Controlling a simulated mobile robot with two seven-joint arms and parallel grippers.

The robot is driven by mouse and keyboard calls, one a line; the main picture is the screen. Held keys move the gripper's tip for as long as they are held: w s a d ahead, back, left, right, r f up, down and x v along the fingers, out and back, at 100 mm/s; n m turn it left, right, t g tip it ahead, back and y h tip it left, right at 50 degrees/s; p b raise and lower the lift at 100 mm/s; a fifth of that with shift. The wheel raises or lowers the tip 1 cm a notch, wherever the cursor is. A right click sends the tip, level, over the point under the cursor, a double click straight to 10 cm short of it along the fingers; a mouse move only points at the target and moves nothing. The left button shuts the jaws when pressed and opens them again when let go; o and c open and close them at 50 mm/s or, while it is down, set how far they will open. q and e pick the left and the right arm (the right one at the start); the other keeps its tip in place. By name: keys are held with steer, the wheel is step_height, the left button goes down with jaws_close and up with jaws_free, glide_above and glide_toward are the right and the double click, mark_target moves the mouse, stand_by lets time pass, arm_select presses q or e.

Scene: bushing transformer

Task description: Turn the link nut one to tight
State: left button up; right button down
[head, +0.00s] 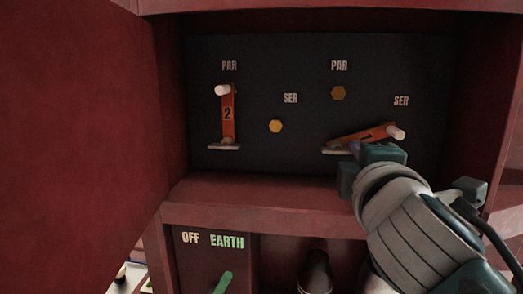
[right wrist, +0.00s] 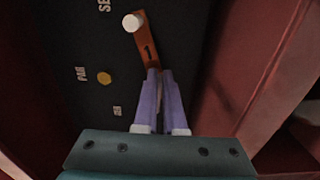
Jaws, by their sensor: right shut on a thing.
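The orange link marked 1 (head: 372,135) slants on the dark panel, its white knob (head: 397,132) up at the right by the right SER label. In the right wrist view link 1 (right wrist: 147,45) runs from the knob (right wrist: 133,22) down to my fingertips. My right gripper (head: 355,148) is at the lower left, pivot end of link 1. In the right wrist view its purple fingers (right wrist: 160,74) are close together, shut on link nut one, which they hide. Whether the nut is tight cannot be seen. My left gripper is not in view.
Link 2 (head: 228,115) stands upright at the left under a PAR label. Yellow hex studs (head: 275,126) and (head: 339,93) stick out of the panel (head: 300,50). Red cabinet walls (head: 485,100) and a ledge (head: 250,196) frame it. A green handle (head: 223,283) is below.

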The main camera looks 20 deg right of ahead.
steer(key=c, duration=1)
jaws_free()
